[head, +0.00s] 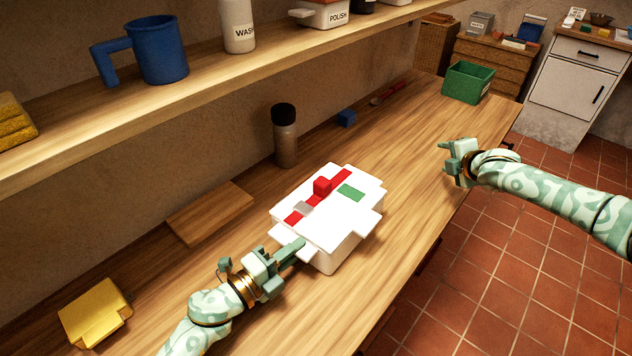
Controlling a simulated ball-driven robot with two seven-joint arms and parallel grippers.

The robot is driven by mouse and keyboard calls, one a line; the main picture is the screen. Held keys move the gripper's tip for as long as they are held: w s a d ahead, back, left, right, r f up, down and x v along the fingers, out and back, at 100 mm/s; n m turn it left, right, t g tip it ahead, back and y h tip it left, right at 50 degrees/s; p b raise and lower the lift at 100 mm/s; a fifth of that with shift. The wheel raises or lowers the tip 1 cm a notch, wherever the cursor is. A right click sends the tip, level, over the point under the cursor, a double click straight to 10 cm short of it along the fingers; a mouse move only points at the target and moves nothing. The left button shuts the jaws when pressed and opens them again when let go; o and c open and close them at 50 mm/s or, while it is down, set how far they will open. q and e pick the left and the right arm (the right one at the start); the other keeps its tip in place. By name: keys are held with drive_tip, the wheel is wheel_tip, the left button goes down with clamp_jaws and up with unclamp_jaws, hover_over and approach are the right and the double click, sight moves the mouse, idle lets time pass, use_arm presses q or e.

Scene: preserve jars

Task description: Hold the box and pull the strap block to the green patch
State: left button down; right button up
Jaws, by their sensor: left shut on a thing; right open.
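The white box (340,232) sits on the wooden worktop in the middle of the view, with tabs sticking out from its sides. A red strap (338,178) runs across its top. The red strap block (322,187) stands on the strap near the middle, just beyond a grey piece (303,207). The green patch (351,192) lies on the box top to the right of the strap block, apart from it. My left gripper (297,251) is shut on the near-left tab of the box. My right gripper (448,160) is open and empty, right of the box near the worktop's edge.
A dark-capped jar (285,140) stands behind the box, with a small blue block (346,118) further back. A wooden board (210,213) lies left, a yellow object (95,312) at near left. A green bin (467,82) stands at the far end. A shelf (200,95) overhangs the back.

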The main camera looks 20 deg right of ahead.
drive_tip(key=s+a+r+n+y, duration=0.1)
drive_tip(key=a+r+n+y, duration=0.25)
drive_tip(key=a+n, duration=0.95)
drive_tip(key=n+g+y, duration=0.1)
drive_tip(key=n+y, duration=0.5)
drive_tip(key=n, duration=0.5)
approach(316, 182)
drive_tip(key=shift+w+d+f, duration=0.15)
drive_tip(key=shift+d+f, duration=0.25)
drive_tip(key=shift+d, duration=0.1)
drive_tip(key=x, duration=1)
drive_tip(key=shift+w+a+f, duration=0.1)
drive_tip(key=shift+w+f, duration=0.15)
drive_tip(key=shift+w+a+f, duration=0.15)
drive_tip(key=shift+w+a, duration=0.05)
drive_tip(key=shift+w, duration=0.15)
